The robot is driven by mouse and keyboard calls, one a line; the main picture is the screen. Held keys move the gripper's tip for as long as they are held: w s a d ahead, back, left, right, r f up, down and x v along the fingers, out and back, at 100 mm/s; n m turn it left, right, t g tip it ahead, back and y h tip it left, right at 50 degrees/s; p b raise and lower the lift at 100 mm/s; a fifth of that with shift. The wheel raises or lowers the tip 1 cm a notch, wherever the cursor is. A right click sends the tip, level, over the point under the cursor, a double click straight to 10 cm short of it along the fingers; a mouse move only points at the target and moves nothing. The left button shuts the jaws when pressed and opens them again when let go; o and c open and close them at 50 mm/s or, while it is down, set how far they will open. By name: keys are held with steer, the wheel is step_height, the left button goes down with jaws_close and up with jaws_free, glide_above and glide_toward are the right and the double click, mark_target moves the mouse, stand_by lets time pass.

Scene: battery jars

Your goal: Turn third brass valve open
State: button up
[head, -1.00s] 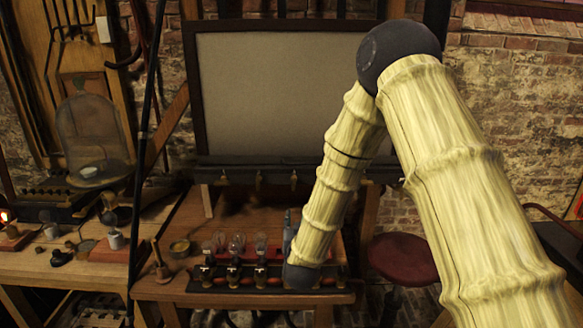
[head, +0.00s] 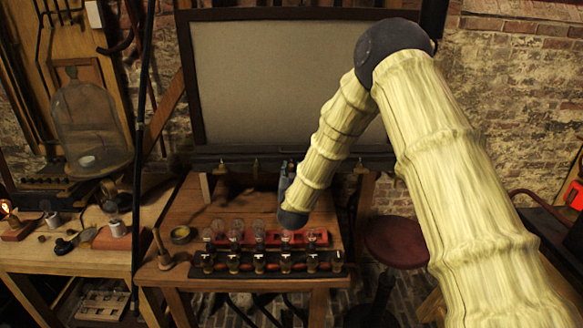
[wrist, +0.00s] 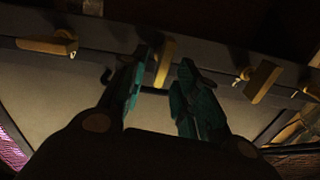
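Several brass valves hang along the dark rail under the large grey panel. In the head view two show left of my gripper, a far-left valve (head: 222,166) and another valve (head: 256,166). My gripper (head: 285,172) is raised to the rail and hides what is behind it. In the wrist view its fingers (wrist: 167,60) are open, with a brass valve handle (wrist: 163,64) lined up between the tips. I cannot tell whether they touch it. That handle stands nearly upright in the picture. The left handle (wrist: 50,45) lies nearly flat, and the right handle (wrist: 262,81) is tilted.
Below my gripper, a wooden table (head: 190,212) carries glass bulbs on a red base (head: 318,237) and a front row of dark brass-topped jars (head: 233,262). A red stool (head: 395,242) stands to the right. A glass bell jar (head: 90,130) is at left.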

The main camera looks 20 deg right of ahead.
steer(key=shift+w+d, duration=0.15)
steer(key=shift+w, duration=0.3)
jaws_close()
steer(key=shift+f, duration=0.1)
steer(key=shift+n+b, duration=0.45)
steer(key=shift+n, duration=0.05)
